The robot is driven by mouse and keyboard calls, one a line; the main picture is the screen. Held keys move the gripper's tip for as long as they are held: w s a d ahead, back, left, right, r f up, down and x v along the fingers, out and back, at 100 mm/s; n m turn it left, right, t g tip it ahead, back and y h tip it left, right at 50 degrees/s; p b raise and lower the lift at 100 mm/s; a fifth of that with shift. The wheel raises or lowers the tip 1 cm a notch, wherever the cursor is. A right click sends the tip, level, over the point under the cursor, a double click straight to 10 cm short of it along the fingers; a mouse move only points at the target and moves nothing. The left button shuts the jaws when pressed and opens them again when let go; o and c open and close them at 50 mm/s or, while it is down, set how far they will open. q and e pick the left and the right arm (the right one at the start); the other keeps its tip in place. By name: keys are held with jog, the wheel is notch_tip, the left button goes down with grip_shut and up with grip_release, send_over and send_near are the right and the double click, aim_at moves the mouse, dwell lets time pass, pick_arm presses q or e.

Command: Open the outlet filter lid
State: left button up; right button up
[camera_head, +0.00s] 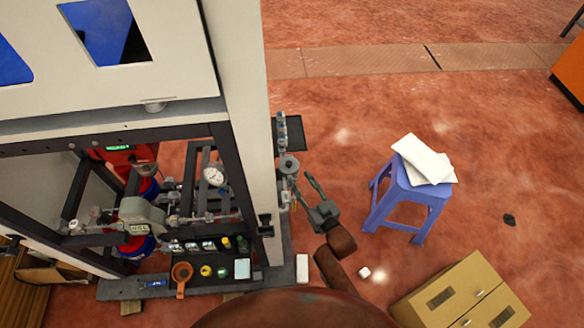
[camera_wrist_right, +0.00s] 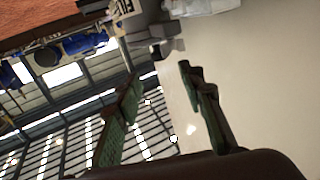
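Grey valves and fittings (camera_head: 288,163) run down the outer side of the white dispenser post in the head view. The outlet filter lid cannot be singled out clearly among them. My right gripper (camera_head: 307,192) is just right of and below these fittings, with its brown arm coming up from the bottom. In the right wrist view my right gripper (camera_wrist_right: 160,78) shows two green-padded fingers spread apart with nothing held between them. A grey blocky part (camera_wrist_right: 165,45) lies beyond the fingertips; I cannot tell what it is. My left gripper is not in view.
The dispenser frame (camera_head: 240,180) with a gauge (camera_head: 214,175) and pipes fills the left. A blue stool (camera_head: 405,200) holding white sheets (camera_head: 424,158) stands to the right. A cardboard box (camera_head: 460,295) is at bottom right. Reddish floor between them is mostly free.

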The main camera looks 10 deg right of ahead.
aim_at(291, 165)
jog(key=b+x, duration=0.1)
jog(key=x, duration=0.5)
jog(key=shift+f+b, duration=0.15)
jog(key=shift+b, duration=0.15)
jog(key=shift+w+a, duration=0.2)
jog(key=shift+w, duration=0.25)
grip_shut()
